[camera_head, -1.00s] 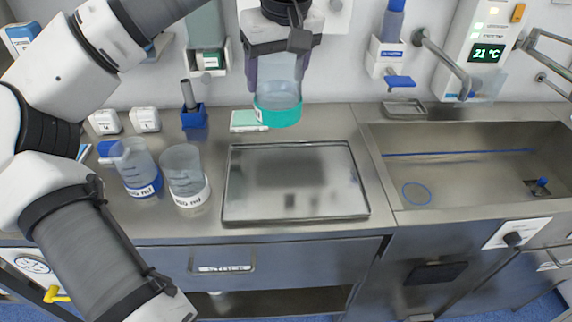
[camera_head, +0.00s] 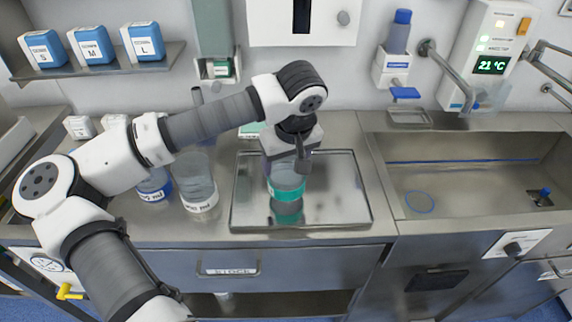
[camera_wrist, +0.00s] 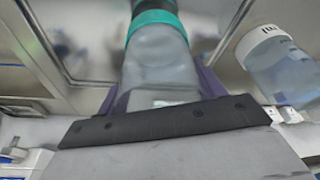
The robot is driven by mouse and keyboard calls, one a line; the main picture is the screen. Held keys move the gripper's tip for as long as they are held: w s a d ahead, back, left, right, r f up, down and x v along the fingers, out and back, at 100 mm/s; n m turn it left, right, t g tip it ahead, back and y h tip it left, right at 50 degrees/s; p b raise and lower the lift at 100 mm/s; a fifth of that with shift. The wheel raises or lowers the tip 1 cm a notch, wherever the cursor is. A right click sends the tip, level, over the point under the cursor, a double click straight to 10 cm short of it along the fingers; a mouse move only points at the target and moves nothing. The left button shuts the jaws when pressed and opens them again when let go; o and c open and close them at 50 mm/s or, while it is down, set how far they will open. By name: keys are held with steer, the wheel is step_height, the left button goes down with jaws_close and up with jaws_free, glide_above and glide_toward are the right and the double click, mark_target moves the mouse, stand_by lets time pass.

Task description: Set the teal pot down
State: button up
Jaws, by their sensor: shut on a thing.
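The teal pot (camera_head: 286,187) is a clear cup with a teal band around its lower part. It is upright over the left-middle of the shiny metal tray (camera_head: 345,205), its reflection just below it. I cannot tell whether its base touches the tray. My gripper (camera_head: 285,170) is above the tray, shut on the pot from above and hiding its upper part. In the wrist view the pot (camera_wrist: 160,62) sits between the purple fingers of my gripper (camera_wrist: 161,88), with the teal band at the far end.
Two clear jars stand left of the tray, one with a blue band (camera_head: 154,184) and one with a white label (camera_head: 198,183). A sink (camera_head: 470,180) is on the right. A soap bottle (camera_head: 397,35) hangs on the back wall. The tray's right part is clear.

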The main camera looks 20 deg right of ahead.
steer(key=shift+f, duration=1.2)
steer(key=shift+f, duration=0.2)
steer(key=o, duration=1.1)
steer(key=shift+r, duration=0.1)
steer(key=b+v, duration=0.2)
steer(key=v, duration=1)
steer(key=shift+w+r, duration=0.1)
steer(key=shift+r, duration=0.05)
